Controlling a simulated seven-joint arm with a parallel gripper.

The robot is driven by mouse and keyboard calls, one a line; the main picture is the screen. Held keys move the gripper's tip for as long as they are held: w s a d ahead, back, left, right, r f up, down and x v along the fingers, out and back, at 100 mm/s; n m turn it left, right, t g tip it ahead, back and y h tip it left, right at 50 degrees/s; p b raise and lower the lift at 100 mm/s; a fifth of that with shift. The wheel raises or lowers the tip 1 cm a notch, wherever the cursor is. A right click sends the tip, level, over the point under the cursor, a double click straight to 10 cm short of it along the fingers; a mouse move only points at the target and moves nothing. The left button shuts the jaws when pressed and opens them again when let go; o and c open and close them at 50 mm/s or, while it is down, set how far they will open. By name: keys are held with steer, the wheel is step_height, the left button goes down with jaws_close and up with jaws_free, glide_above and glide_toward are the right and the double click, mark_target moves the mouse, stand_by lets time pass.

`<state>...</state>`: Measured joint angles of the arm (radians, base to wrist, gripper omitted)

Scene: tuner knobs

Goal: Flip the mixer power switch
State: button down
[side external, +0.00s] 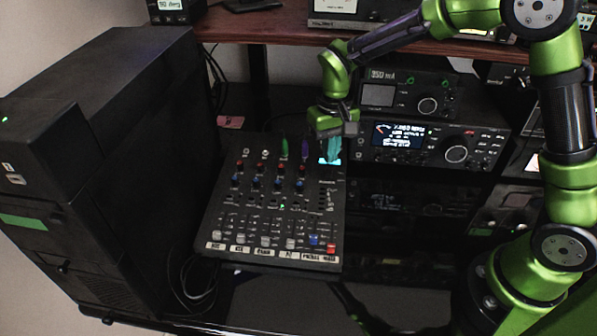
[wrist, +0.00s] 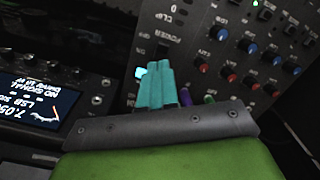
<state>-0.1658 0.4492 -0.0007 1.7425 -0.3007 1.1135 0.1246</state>
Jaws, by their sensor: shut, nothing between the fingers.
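The mixer (side external: 337,180) is a dark, tilted panel of coloured knobs and faders, left of the radio rack. My gripper (side external: 331,148) is over its upper right corner, with its teal fingers shut and empty. In the wrist view the fingers (wrist: 157,84) point at the mixer panel (wrist: 198,18), just below a printed label that seems to read POWER (wrist: 158,36). A dark shape that may be the power switch (wrist: 163,51) lies just beyond the fingertips. Its position is not readable. A bright cyan patch (wrist: 140,72) shows beside the fingers. Whether the fingers touch the panel is unclear.
A radio with a lit display (side external: 398,135) stands close to the right of my gripper, with another unit (side external: 379,95) above it. A wooden shelf (side external: 270,27) runs behind. A large black computer case (side external: 130,130) stands left of the mixer. Cables (side external: 196,283) hang between them.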

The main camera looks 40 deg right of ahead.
mark_target(328, 171)
steer(key=shift+r, duration=2.05)
steer(key=s+d+r+t+y, duration=0.1)
steer(key=s+d+r+t, duration=0.1)
steer(key=s+r, duration=0.3)
steer(key=s+d+r+m+t+y, duration=0.1)
steer(key=s+r+t, duration=0.4)
steer(key=s, duration=0.8)
steer(key=shift+s+d+r, duration=0.3)
steer(key=shift+d+r, duration=0.1)
steer(key=shift+r, duration=0.05)
